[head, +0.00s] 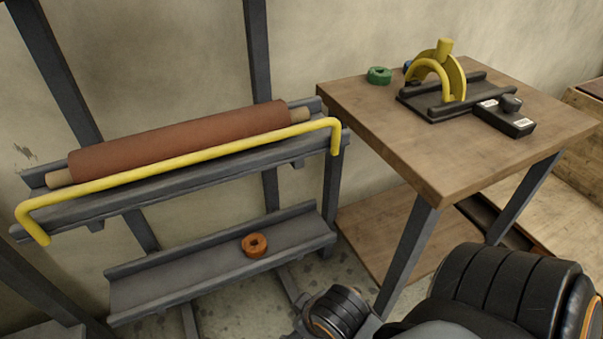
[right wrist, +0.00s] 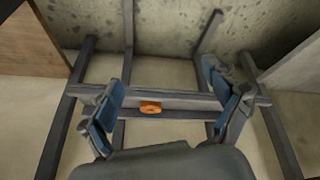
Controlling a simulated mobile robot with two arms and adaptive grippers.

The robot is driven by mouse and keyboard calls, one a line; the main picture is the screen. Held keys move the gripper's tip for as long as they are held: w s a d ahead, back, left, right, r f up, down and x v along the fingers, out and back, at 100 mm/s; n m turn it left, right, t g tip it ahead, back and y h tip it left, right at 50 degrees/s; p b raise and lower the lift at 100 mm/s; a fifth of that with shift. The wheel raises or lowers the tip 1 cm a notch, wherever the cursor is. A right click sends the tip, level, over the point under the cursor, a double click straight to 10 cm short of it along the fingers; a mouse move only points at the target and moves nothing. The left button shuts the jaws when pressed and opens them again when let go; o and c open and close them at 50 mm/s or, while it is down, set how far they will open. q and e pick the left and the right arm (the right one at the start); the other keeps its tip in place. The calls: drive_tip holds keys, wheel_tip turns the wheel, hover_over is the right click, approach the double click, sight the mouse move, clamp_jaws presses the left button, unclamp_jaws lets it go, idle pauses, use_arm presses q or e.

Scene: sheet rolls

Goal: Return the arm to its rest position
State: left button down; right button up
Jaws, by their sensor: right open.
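My right gripper (right wrist: 166,100) shows in the right wrist view with its two blue-padded fingers spread wide and nothing between them. An orange ring (right wrist: 150,107) lies on the shelf beyond the fingers, apart from them. The left arm and left gripper are not in view.
A rack at left holds a brown roll (head: 185,138) on its upper shelf behind a yellow bar (head: 180,170). The orange ring sits on its lower shelf (head: 180,275). A wooden table (head: 400,140) at right bears a yellow-and-black device (head: 445,75) and a green ring (head: 379,75).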

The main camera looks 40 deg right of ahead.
drive_tip(key=shift+s+a+g+y, duration=0.3)
drive_tip(key=shift+s+a+y, duration=0.1)
drive_tip(key=shift+s+a, duration=0.3)
drive_tip(key=shift+w, duration=0.1)
